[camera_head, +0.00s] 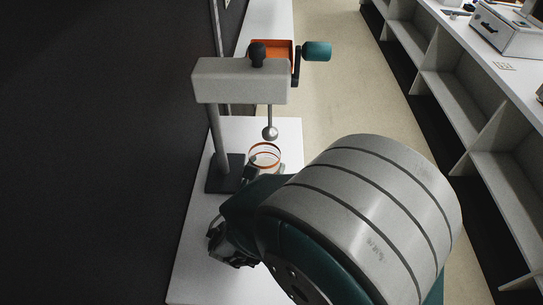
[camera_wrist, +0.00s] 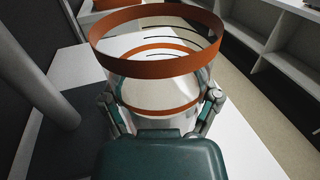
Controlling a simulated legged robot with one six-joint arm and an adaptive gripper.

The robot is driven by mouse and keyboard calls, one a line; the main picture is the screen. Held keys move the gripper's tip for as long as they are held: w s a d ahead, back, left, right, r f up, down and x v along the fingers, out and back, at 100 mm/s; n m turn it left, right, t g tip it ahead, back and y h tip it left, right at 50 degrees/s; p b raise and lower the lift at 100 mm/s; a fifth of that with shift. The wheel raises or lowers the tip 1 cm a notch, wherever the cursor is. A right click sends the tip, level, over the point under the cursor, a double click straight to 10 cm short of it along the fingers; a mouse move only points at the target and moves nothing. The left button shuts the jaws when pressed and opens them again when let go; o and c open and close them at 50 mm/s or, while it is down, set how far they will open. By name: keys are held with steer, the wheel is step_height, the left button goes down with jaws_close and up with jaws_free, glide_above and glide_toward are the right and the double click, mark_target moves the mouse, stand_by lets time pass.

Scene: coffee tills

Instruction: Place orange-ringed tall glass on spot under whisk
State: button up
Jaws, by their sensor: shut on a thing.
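The tall glass (camera_head: 264,154) is clear with orange rings and shows near the whisk stand in the head view. In the wrist view the glass (camera_wrist: 157,69) is upright, large and close. My gripper (camera_wrist: 163,108) is shut on it, with one finger at each side. The whisk (camera_head: 270,132) hangs from the grey head of a stand (camera_head: 240,80), and its round tip is just above the glass rim in the head view. I cannot tell how far the glass base is from the surface. The spot under the whisk is hidden by the glass and my arm.
The stand's post rises from a dark base (camera_head: 226,174) on a white counter (camera_head: 190,262) beside a dark wall. Shelving (camera_head: 460,95) with a white counter top runs along the right, across a beige floor.

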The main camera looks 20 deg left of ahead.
mark_target(271, 160)
steer(key=w, duration=0.3)
steer(key=shift+w+d, duration=0.1)
steer(key=shift+w+f, duration=0.1)
steer(key=shift+f, duration=0.7)
steer(key=o, duration=1.1)
steer(key=shift+f, duration=0.1)
steer(key=shift+o, duration=0.2)
